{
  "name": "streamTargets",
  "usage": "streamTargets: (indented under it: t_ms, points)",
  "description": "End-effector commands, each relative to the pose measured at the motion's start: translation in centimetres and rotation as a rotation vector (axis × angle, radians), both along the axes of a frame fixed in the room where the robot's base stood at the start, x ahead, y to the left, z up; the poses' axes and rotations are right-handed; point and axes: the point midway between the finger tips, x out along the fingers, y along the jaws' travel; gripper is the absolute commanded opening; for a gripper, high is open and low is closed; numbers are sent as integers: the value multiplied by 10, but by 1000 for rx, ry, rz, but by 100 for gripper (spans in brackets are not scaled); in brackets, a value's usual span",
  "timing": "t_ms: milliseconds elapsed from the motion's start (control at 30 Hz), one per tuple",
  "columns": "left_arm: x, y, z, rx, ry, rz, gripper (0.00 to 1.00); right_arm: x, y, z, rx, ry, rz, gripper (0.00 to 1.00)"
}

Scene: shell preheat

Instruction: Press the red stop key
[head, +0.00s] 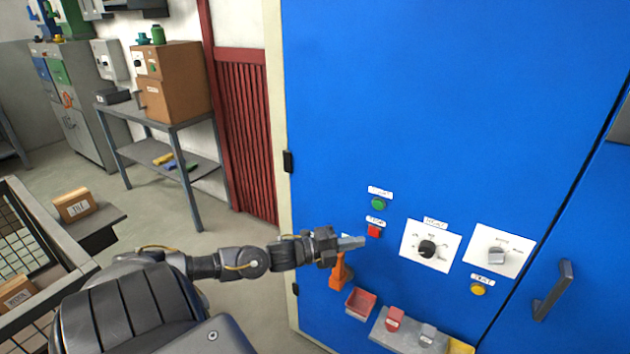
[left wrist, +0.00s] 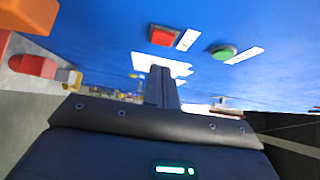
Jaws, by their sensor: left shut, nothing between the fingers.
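The red stop key (head: 374,231) is a small square button on the blue cabinet front (head: 440,120), under a label and below a round green button (head: 378,203). In the left wrist view the red key (left wrist: 163,36) is at the top, left of the green button (left wrist: 222,51). My left gripper (head: 352,242) is shut and empty, its fingertips just left of and slightly below the red key in the head view. The shut fingers also show in the left wrist view (left wrist: 161,88). A gap shows between fingertips and key in that view. My right gripper is not in view.
Right of the key are a black dial (head: 427,249), a grey dial (head: 497,256) and a yellow button (head: 478,289). Below the gripper are an orange part (head: 341,272), a red bin (head: 361,303) and a ledge (head: 410,335). A door handle (head: 553,290) sticks out at right.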

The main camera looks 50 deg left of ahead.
Motion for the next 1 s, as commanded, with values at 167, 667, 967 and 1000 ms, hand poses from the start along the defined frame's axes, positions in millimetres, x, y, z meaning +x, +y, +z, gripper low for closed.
streamTargets:
  t_ms: [167,667,967,1000]
  points:
    - [-35,21,-5,6,5,5,0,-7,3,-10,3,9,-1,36]
    - [-83,46,-1,3,1,5,0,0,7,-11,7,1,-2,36]
    - [-85,47,-1,3,0,4,0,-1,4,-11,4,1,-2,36]
    - [-85,47,-1,3,0,4,0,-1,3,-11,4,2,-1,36]
